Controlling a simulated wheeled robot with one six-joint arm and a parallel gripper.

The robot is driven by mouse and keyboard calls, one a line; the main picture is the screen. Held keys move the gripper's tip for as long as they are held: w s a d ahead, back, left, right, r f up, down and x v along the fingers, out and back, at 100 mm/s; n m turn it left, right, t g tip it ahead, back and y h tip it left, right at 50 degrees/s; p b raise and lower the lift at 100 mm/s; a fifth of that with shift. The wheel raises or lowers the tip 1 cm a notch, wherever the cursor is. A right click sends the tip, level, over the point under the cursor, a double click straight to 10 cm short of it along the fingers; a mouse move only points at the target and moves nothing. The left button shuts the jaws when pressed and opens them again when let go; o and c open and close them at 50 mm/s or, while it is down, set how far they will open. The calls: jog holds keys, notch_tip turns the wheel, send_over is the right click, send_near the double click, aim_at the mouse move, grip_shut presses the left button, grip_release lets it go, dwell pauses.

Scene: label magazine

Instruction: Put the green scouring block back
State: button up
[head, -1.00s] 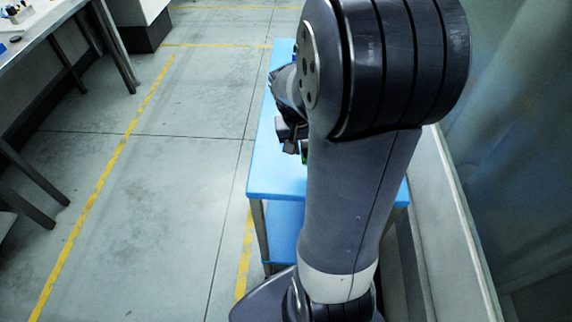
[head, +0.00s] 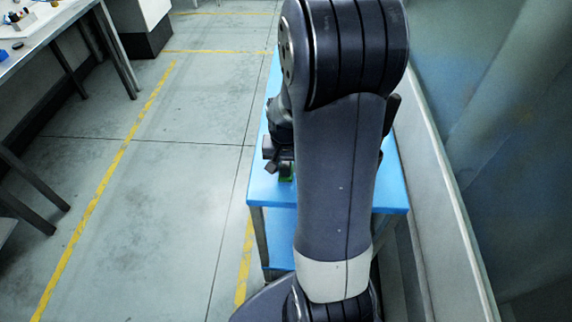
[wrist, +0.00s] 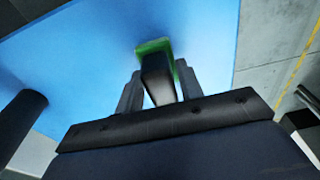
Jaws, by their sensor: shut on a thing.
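The green scouring block (wrist: 152,46) shows in the wrist view as a green edge around a dark upper part, between the two fingers. My gripper (wrist: 157,84) is shut on it. I cannot tell whether the block touches the tabletop. My arm hides much of the table in the head view, and no place for the block is visible.
The blue table (head: 262,190) has a lower blue shelf (head: 281,235). Its top looks bare around the gripper in the wrist view. A wall runs close along the right. Open grey floor (head: 190,150) lies to the left, then a workbench (head: 45,28) with small items.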

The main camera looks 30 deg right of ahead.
aim_at(286, 166)
jog(key=shift+s+f, duration=0.1)
jog(key=shift+f, duration=0.15)
jog(key=o, duration=0.9)
jog(key=r, duration=0.8)
jog(key=s+r, duration=0.1)
jog(key=r, duration=0.3)
jog(key=shift+a, duration=0.4)
